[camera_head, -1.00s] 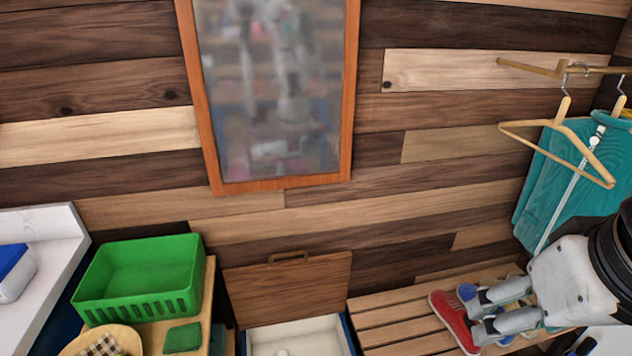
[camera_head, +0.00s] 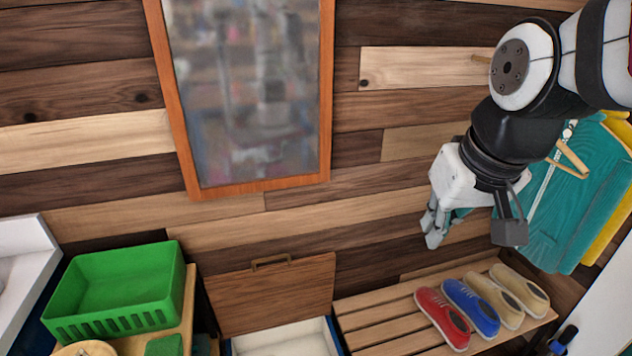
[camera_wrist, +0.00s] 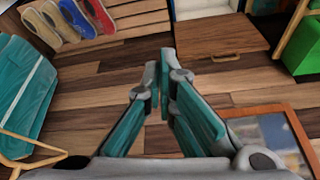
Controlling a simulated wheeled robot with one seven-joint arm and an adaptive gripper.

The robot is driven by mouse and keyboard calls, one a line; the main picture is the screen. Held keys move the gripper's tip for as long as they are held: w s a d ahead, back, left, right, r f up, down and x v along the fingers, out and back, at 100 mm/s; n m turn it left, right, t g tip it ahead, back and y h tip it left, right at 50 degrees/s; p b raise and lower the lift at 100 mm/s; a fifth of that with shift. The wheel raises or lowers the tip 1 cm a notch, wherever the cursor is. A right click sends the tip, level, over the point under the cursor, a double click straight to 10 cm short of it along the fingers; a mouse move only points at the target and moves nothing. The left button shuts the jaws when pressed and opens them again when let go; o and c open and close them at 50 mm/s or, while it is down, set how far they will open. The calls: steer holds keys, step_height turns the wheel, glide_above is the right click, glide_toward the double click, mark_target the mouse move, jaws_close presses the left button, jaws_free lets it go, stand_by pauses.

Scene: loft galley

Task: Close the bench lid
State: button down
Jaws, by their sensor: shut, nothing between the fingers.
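The bench lid (camera_head: 270,298) is a brown wooden panel with a handle (camera_head: 271,263) on its upper edge. It stands raised against the plank wall, behind the open white-lined bench box (camera_head: 288,340). In the wrist view the lid (camera_wrist: 222,37) lies beyond the fingertips and to their right, with its handle (camera_wrist: 226,58) visible. My gripper (camera_head: 438,232) is up and to the right of the lid, above the slatted bench and apart from the lid. Its teal-padded fingers (camera_wrist: 166,82) are close together and empty in the wrist view.
Several shoes (camera_head: 480,303) sit on the slatted bench (camera_head: 385,325) right of the box. Teal and yellow clothes (camera_head: 578,200) hang at the right. A green basket (camera_head: 125,290) stands on a counter at the left. A framed mirror (camera_head: 245,95) hangs above the lid.

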steer(key=w+a+f+n+b, duration=0.1)
steer(key=w+a+f, duration=0.25)
steer(key=w, duration=0.55)
steer(key=w+a+f, duration=0.2)
steer(key=w+f, duration=0.3)
steer(key=w, duration=0.3)
steer(key=shift+n+y, duration=0.3)
steer(key=shift+n, duration=0.3)
steer(key=w+a+f, duration=0.3)
steer(key=w+f, duration=0.2)
steer(key=f, duration=0.4)
steer(key=w+a+f+b, duration=0.1)
steer(key=w+a+f, duration=0.2)
steer(key=w+f, duration=0.3)
steer(key=w+a+f+b, duration=0.1)
steer(key=w+a+f, duration=0.2)
steer(key=w+f, duration=0.3)
steer(key=shift+w+a+f, duration=0.1)
steer(key=shift+a+f, duration=0.1)
steer(key=shift+f, duration=1.2)
steer(key=shift+w+a+f, duration=0.1)
steer(key=shift+a+f, duration=0.1)
steer(key=shift+f, duration=1.2)
